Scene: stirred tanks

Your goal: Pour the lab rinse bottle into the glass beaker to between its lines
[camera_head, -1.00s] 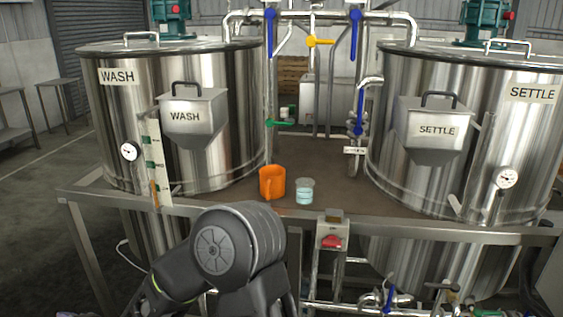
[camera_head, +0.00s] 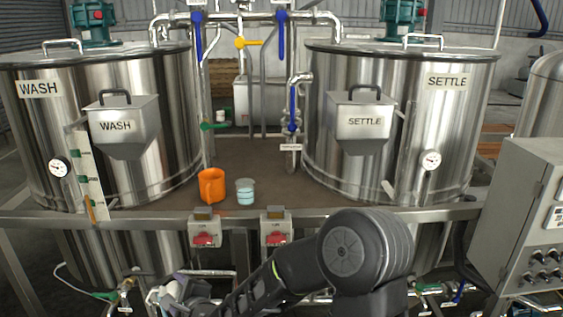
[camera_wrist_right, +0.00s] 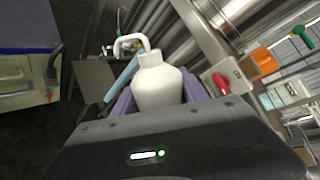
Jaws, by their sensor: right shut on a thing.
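The glass beaker (camera_head: 245,191) stands upright on the brown deck between the two tanks, with pale blue bands on its wall. The white lab rinse bottle (camera_wrist_right: 158,82), with a bent white spout, is held between the purple fingers of my right gripper (camera_wrist_right: 160,95), which is shut on it. In the head view my right gripper (camera_head: 187,288) is low at the left of centre, below the deck's front edge and well short of the beaker. The bottle is hard to make out there. My left gripper is not in view.
An orange mug (camera_head: 212,187) stands just left of the beaker. The WASH tank (camera_head: 170,110) and SETTLE tank (camera_head: 320,130) flank the deck. A grey control cabinet (camera_head: 520,210) stands at right.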

